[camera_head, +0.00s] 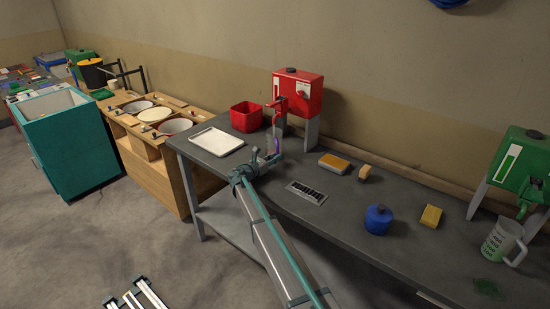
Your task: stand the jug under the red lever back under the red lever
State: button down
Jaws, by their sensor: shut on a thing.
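A red drum (298,92) stands on grey legs at the back of the grey bench, with a red lever and tap (280,104) at its left front. My gripper (268,156) is at the bench below this tap, seen from behind. It is shut on a small jug (270,144), of which only a pale part and a purple patch show. The jug looks roughly upright, just in front of and below the red tap. My gripper and arm hide much of it, and I cannot tell whether its base touches the bench.
A red bin (246,116) and a white tray (216,140) lie to the left. A black grille (307,192), sponges (334,164) and a blue pot (378,219) lie to the right. A green drum (524,165) with another jug (502,241) stands far right.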

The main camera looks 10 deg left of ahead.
jog(key=shift+f, duration=0.1)
jog(key=c, duration=1.1)
grip_release()
jog(key=shift+o, duration=0.2)
jog(key=shift+s+a, duration=0.1)
jog(key=shift+s, duration=0.05)
